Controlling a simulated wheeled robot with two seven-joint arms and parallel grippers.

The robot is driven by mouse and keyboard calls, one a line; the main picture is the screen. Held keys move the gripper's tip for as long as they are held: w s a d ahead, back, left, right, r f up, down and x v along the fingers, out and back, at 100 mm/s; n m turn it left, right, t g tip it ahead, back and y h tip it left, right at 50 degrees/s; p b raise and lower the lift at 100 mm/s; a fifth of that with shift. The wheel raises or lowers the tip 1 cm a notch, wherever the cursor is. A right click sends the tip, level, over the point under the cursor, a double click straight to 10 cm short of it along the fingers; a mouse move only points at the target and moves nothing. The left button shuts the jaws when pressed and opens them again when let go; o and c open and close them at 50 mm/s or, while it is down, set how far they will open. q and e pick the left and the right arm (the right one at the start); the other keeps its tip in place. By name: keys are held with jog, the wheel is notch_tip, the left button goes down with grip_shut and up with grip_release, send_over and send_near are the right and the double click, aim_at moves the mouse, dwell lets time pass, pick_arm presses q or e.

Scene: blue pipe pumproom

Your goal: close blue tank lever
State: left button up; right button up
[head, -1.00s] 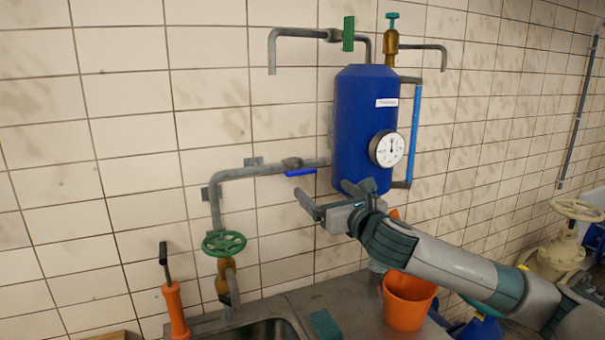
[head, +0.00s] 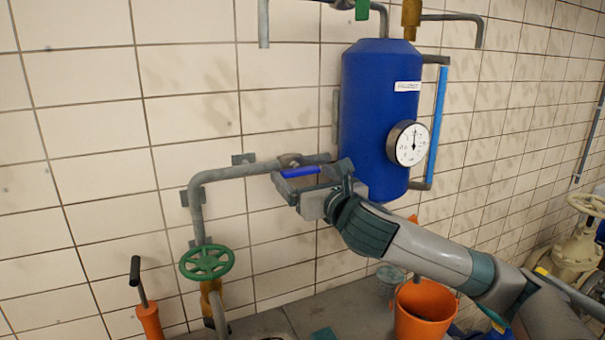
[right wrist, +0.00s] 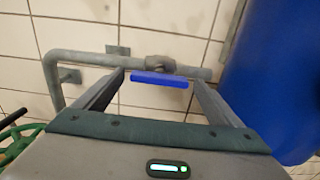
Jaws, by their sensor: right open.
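The blue lever (head: 300,172) sits on the grey pipe valve (head: 290,160) left of the blue tank (head: 380,110). In the right wrist view the lever (right wrist: 160,79) lies level, along the pipe (right wrist: 90,58), between my two fingertips. My right gripper (head: 308,178) is open, with its fingers on either side of the lever and apart from each other. In the wrist view the gripper (right wrist: 155,82) shows one finger at each end of the lever; I cannot tell whether they touch it. My left gripper is not in view.
A green handwheel (head: 207,262) is on the pipe at lower left. A round gauge (head: 409,143) juts from the tank.

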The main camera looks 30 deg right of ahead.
jog(key=shift+s+r, duration=0.1)
jog(key=c, duration=1.1)
jog(key=shift+o, duration=0.2)
